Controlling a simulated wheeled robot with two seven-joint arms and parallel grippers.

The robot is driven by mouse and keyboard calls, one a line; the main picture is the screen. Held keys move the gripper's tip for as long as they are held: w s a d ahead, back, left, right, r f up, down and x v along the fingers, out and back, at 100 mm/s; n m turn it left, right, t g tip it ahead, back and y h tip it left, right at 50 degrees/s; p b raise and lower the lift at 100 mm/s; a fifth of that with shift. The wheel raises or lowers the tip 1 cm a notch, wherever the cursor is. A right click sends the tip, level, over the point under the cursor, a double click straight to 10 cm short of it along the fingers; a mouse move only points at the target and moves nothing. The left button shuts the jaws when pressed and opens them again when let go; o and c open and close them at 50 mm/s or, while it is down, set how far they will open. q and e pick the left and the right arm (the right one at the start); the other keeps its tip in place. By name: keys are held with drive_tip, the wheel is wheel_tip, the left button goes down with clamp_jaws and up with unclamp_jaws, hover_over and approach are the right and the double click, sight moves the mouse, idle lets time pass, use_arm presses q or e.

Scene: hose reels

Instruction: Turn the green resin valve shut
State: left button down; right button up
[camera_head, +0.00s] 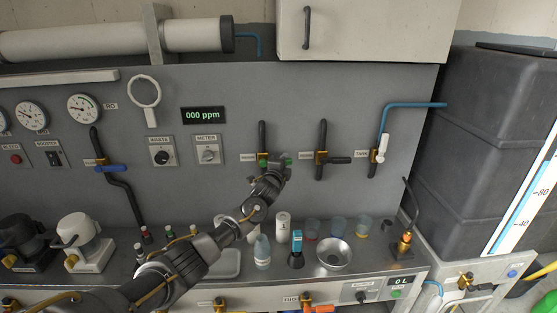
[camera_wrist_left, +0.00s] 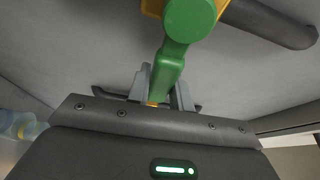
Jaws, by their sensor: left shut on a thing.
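The green valve (camera_head: 263,160) sits on a black vertical pipe on the grey panel, left of two other valves. In the left wrist view its green handle (camera_wrist_left: 176,48) runs from the round hub down between my fingers, at a clear angle to the dark pipe. My left gripper (camera_head: 277,165) reaches up to the valve and partly hides it in the head view. In the left wrist view the left gripper (camera_wrist_left: 161,88) is shut on the lower end of the handle. My right gripper is not in view.
A blue-handled valve (camera_head: 110,168) is at left. Bottles, cups and a metal bowl (camera_head: 333,254) stand on the counter below. A large dark tank (camera_head: 480,140) stands at right.

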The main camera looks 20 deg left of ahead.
use_arm(q)
drive_tip(key=shift+d+f+m, duration=0.1)
drive_tip(key=shift+f+m, duration=0.15)
drive_tip(key=shift+m, duration=0.05)
drive_tip(key=c, duration=1.2)
unclamp_jaws()
drive_tip(key=shift+c, duration=0.2)
drive_tip(key=shift+s, duration=0.1)
drive_tip(key=shift+s, duration=0.3)
drive_tip(key=s+d+b, duration=0.1)
drive_tip(key=s+b, duration=0.1)
drive_tip(key=s, duration=0.8)
drive_tip(key=shift+d, duration=0.1)
